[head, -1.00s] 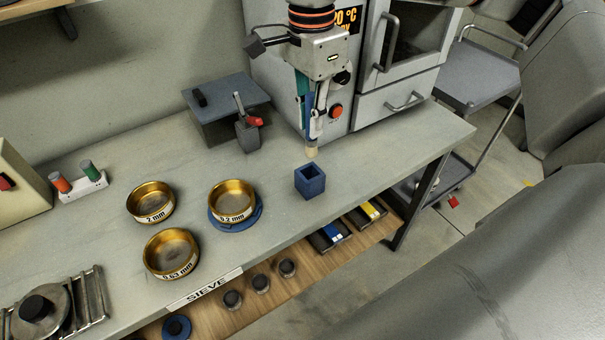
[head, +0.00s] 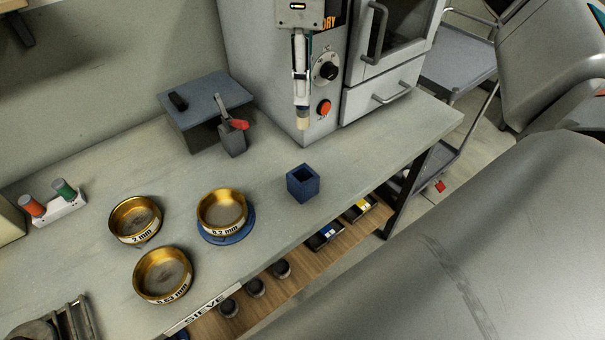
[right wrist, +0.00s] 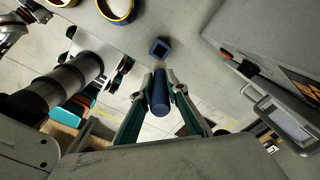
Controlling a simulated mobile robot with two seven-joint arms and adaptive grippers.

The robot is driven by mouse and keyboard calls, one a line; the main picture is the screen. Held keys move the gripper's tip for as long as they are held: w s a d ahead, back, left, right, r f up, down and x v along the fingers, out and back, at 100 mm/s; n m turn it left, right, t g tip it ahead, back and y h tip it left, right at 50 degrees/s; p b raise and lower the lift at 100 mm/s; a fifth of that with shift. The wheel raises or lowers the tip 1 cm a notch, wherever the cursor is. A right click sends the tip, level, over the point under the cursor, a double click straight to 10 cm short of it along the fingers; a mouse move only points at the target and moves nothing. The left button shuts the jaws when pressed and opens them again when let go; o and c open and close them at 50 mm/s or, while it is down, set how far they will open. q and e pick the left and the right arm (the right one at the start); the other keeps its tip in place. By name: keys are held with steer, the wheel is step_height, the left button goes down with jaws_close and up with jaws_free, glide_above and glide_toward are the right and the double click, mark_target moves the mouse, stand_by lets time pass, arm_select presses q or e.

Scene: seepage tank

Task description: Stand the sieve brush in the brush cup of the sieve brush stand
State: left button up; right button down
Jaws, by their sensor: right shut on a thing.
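My right gripper (head: 301,90) is shut on the sieve brush (head: 302,123), which hangs upright with its pale bristle end down. The brush is above the bench, in front of the oven. In the right wrist view, the brush's blue handle (right wrist: 160,98) sits between the fingertips (right wrist: 160,85). The blue square brush cup (head: 303,184) of the stand is open and looks empty on the bench, lower in the head view than the bristle end and apart from it. It also shows in the right wrist view (right wrist: 159,47), beyond the brush. My left gripper is not clearly seen.
The oven (head: 331,72) stands behind the brush. Brass sieves (head: 135,219) lie to the left of the cup, one on a blue base (head: 226,239). The bench around the cup is clear.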

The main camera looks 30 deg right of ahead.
step_height(320, 180, down, 19)
steer(key=shift+r, duration=0.15)
stand_by(0.4)
steer(key=shift+f+b, duration=0.2)
steer(key=shift+b, duration=0.15)
steer(key=c, duration=2)
jaws_free()
steer(key=shift+w+d+r, duration=0.1)
steer(key=shift+r, duration=1.9)
steer(key=shift+w+d+r, duration=0.1)
steer(key=shift+r, duration=1.85)
